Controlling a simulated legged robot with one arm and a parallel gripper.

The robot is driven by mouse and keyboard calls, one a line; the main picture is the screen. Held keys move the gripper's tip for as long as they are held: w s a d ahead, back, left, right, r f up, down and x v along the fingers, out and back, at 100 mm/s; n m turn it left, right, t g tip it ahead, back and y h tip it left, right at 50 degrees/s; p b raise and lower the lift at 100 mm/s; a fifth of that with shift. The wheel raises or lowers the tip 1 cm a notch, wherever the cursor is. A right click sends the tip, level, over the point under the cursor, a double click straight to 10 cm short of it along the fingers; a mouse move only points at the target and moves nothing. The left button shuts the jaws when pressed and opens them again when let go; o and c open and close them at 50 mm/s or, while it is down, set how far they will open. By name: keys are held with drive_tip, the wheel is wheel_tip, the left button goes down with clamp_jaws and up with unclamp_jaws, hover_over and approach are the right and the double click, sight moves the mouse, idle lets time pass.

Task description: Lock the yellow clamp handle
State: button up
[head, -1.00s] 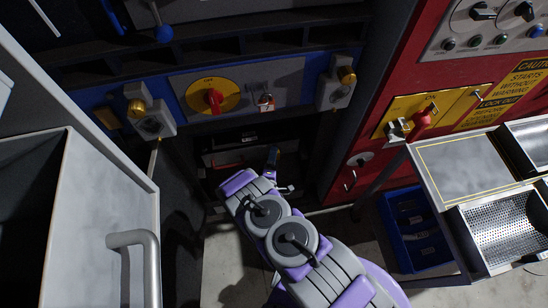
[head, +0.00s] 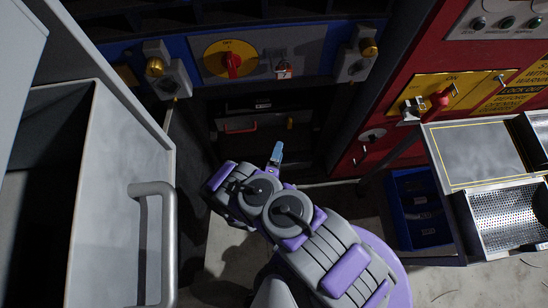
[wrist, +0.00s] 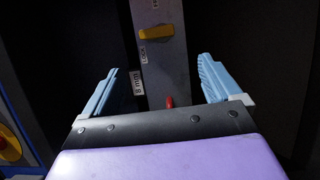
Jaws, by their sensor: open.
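In the wrist view a yellow handle (wrist: 156,33) lies crosswise on an upright grey plate (wrist: 172,65), above a "LOCK" label. My gripper (wrist: 160,68) is open and empty, with its pale blue fingers spread to either side of the plate's lower part. The yellow handle is ahead of the fingers and apart from them. A red part (wrist: 169,102) shows low on the plate, just above my gripper's body. In the head view my gripper (head: 277,152) points at the dark recess below the switch panel. I cannot tell there which yellow part is this handle.
A red switch on a yellow disc (head: 232,62) sits between two yellow knobs (head: 155,67) (head: 368,47). A grey bin (head: 110,180) stands left. At right are a red cabinet (head: 400,65), metal trays (head: 475,155) and a blue crate (head: 420,210). Floor shows below the recess.

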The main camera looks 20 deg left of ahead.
drive_tip(key=s, duration=0.5)
drive_tip(key=shift+d+b, duration=0.3)
drive_tip(key=shift+d, duration=0.1)
drive_tip(key=shift+f, duration=0.1)
